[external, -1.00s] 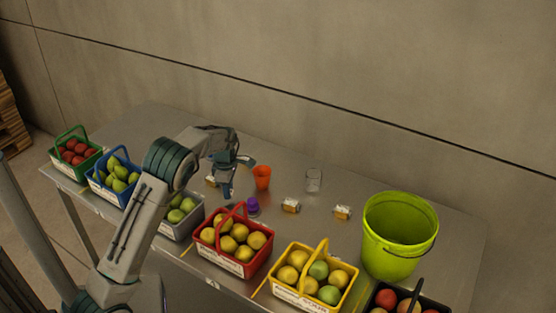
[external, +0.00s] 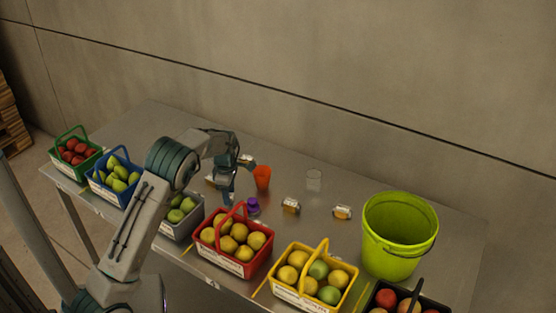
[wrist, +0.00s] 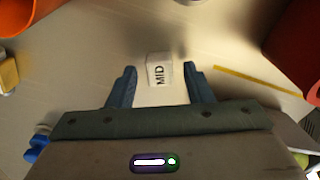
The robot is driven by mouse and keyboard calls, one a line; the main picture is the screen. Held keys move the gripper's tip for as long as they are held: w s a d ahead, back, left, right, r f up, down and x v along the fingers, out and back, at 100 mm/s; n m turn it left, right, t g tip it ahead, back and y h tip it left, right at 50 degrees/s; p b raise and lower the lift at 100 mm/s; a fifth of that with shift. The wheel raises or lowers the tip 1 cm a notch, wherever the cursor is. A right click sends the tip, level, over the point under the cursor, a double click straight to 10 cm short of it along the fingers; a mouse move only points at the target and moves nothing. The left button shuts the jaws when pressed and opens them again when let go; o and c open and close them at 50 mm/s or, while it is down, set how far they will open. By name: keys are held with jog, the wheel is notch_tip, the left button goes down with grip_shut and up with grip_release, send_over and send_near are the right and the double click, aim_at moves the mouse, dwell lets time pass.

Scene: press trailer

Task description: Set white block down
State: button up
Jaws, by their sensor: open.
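The white block (wrist: 158,70), marked "MID", sits on the grey metal table in the wrist view. It lies between the blue fingertips of my gripper (wrist: 160,78), with a gap visible on each side. My gripper is open and holds nothing. In the external view my gripper (external: 229,188) points down close to the table, behind the grey and red baskets. The block cannot be made out there, hidden by the gripper.
An orange cup (external: 262,177) and a purple object (external: 252,206) stand close by my gripper. A red basket (external: 234,258) is in front. A clear glass (external: 313,180), small labelled blocks (external: 291,206) and a green bucket (external: 399,236) stand to the right.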

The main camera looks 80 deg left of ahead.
notch_tip(320, 180, up, 11)
jog(key=w+d+r+m+t, duration=0.1)
jog(key=d+r+m, duration=0.2)
jog(key=d, duration=0.3)
jog(key=w+d+r+m, duration=0.2)
jog(key=d+m, duration=0.1)
jog(key=d, duration=0.3)
jog(key=s+d+r+m, duration=0.25)
jog(key=d+m, duration=0.65)
jog(key=d, duration=0.6)
jog(key=s+d+f+m+t, duration=0.1)
jog(key=s+d+m, duration=0.5)
jog(key=d+m, duration=0.2)
jog(key=s+d+f+m+t, duration=0.1)
jog(key=s+d+f+m, duration=0.1)
jog(key=s+d+m, duration=0.5)
jog(key=d+m+b, duration=0.1)
jog(key=d, duration=0.3)
jog(key=shift+s+d+f, duration=0.15)
jog(key=shift+d, duration=0.2)
dwell(2.6)
